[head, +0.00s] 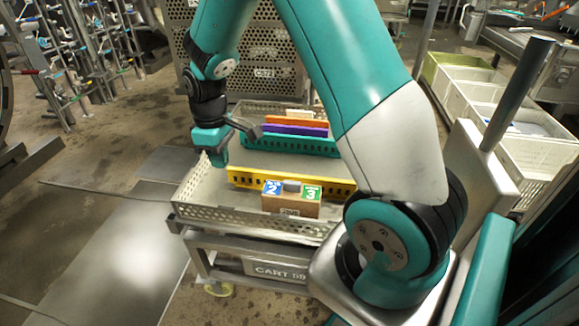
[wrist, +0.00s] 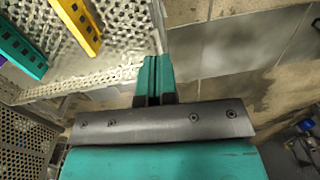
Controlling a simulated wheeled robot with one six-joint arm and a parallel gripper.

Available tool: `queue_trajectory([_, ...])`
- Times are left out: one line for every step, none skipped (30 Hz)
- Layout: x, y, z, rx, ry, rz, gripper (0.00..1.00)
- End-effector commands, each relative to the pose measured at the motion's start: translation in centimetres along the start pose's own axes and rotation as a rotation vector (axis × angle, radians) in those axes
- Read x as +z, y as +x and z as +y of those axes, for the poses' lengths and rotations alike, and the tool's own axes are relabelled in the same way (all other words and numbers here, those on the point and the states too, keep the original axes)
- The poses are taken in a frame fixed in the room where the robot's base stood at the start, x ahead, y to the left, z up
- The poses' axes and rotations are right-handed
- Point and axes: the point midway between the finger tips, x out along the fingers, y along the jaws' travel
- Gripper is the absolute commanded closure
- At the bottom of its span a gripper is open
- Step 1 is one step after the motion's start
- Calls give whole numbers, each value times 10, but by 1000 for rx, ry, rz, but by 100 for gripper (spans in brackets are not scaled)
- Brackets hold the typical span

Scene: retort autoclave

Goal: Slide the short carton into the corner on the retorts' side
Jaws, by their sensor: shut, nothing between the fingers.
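A brown carton (head: 290,207), with blue "2" and green "3" labels on top, sits at the near side of a pale perforated tray (head: 205,218) on the cart. It lies against or close to the tray's near wall; I cannot tell if they touch. My gripper (head: 217,164) is shut and empty, pointing down by the tray's left wall, apart from the carton. In the wrist view my gripper's teal fingers (wrist: 154,78) are together beside the tray's edge (wrist: 85,82). The carton does not show in the wrist view.
A yellow slotted divider (head: 330,187) runs just behind the carton. A teal slotted divider (head: 290,143) and purple and orange strips lie farther back. Pale bins (head: 470,95) stand at the right. Tray floor left of the carton is bare.

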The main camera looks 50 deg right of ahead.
Motion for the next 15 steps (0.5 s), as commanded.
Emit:
queue_trajectory([4, 18, 24, 9, 12, -37, 100])
queue_trajectory([6, 28, 36, 17, 11, -54, 100])
queue_trajectory([9, 41, 51, 26, 11, -75, 100])
queue_trajectory([12, 50, 60, 31, 9, -90, 100])
queue_trajectory([15, 57, 68, 35, 8, -103, 100])
queue_trajectory([18, 66, 76, 40, 7, -118, 100])
queue_trajectory([20, 71, 81, 43, 4, -127, 100])
queue_trajectory([22, 76, 86, 46, 5, -135, 100])
queue_trajectory([24, 80, 89, 48, 2, -141, 100])
queue_trajectory([26, 83, 91, 49, 0, -146, 100])
queue_trajectory([28, 84, 93, 50, 0, -148, 100])
queue_trajectory([30, 85, 94, 52, 0, -150, 100])
queue_trajectory([33, 86, 94, 52, 0, -151, 100])
queue_trajectory([36, 86, 94, 52, 0, -152, 100])
queue_trajectory([42, 86, 94, 51, 0, -152, 100])
